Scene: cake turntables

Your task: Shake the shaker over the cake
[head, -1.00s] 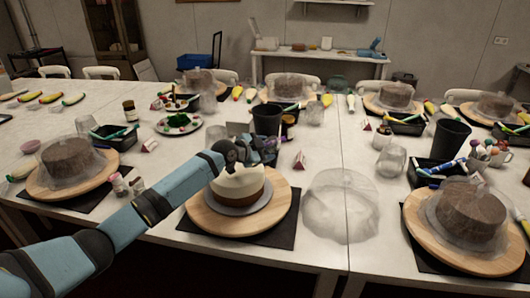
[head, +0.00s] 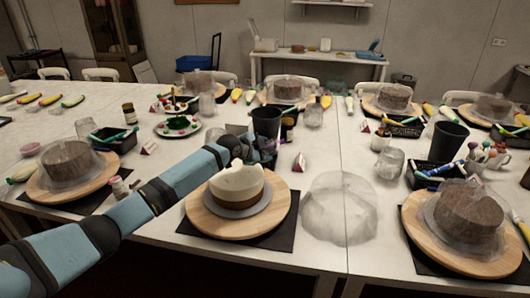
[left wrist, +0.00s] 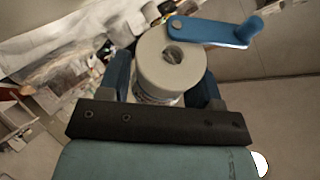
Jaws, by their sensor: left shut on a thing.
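The cake (head: 237,186), white on top and brown below, sits on a grey board on the round wooden turntable (head: 205,219). My left arm reaches in from the left, and my left gripper (head: 265,149) is just behind the cake, partly hidden by its own wrist. In the left wrist view, the gripper (left wrist: 165,85) is shut on a white round shaker (left wrist: 171,62) with a hole in its end. The shaker cannot be made out in the head view. My right gripper is not in view.
A clear cover (head: 339,208) lies on the table right of the turntable. A dark cup (head: 266,121) stands behind my gripper. A covered brown cake (head: 68,160) is at left and another (head: 468,212) at right. A blue crank-shaped part (left wrist: 208,32) shows beside the shaker.

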